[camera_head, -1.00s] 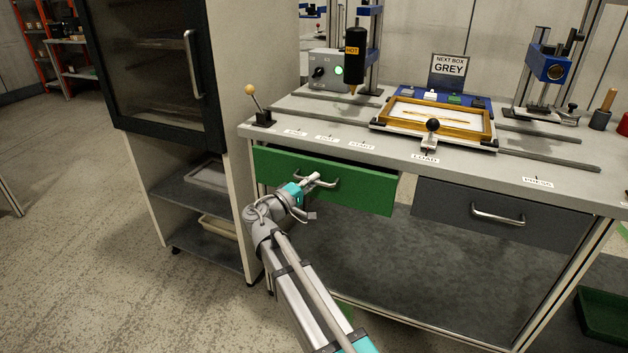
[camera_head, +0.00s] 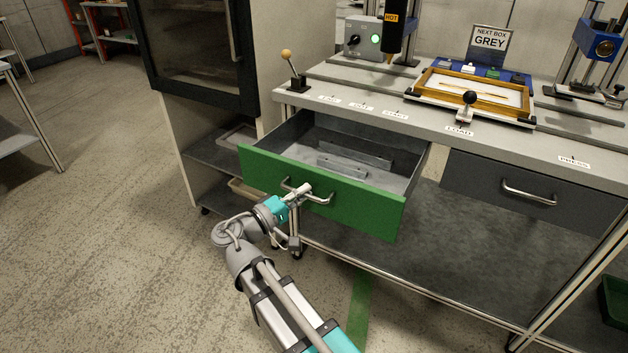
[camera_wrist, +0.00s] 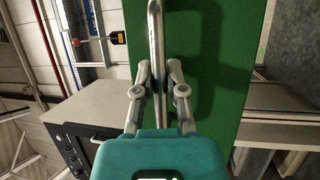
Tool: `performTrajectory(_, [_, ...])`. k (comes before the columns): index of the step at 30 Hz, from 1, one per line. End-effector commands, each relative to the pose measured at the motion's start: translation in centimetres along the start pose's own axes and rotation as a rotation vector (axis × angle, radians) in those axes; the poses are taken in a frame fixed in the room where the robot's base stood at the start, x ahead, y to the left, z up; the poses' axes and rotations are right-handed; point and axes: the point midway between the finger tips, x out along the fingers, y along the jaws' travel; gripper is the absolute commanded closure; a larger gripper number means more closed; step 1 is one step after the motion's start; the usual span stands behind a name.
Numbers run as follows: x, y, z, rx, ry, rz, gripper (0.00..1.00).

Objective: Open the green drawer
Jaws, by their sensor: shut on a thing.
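The green drawer (camera_head: 352,204) stands pulled well out from under the bench, and its grey inside shows. Grey metal pieces (camera_head: 356,160) lie in it. Its metal handle (camera_head: 318,198) runs along the front panel. My gripper (camera_head: 303,191) is at the left part of this handle. In the wrist view my gripper (camera_wrist: 158,75) has its two fingers on either side of the handle bar (camera_wrist: 156,35), shut on it, with the green front behind. The fingertips are partly hidden in the head view.
A closed grey drawer (camera_head: 525,195) is to the right under the bench top (camera_head: 430,122). A dark-framed cabinet (camera_head: 190,50) with shelves stands left of the bench. A lever (camera_head: 292,70) stands at the bench's left corner. The floor in front is open.

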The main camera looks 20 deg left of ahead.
Motion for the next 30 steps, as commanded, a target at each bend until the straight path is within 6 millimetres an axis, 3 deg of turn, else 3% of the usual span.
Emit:
performTrajectory(6, [-1.6,0.3,0.7,0.0,-0.001,-0.002,1.0])
performTrajectory(18, [-1.8,0.3,0.7,0.0,-0.001,-0.001,1.0])
performTrajectory(19, [-1.8,0.3,0.7,0.0,-0.001,-0.001,0.79])
performTrajectory(24, [-1.9,0.3,0.7,0.0,0.0,-0.001,0.49])
performTrajectory(30, [-1.9,0.4,0.7,0.0,0.002,0.0,0.49])
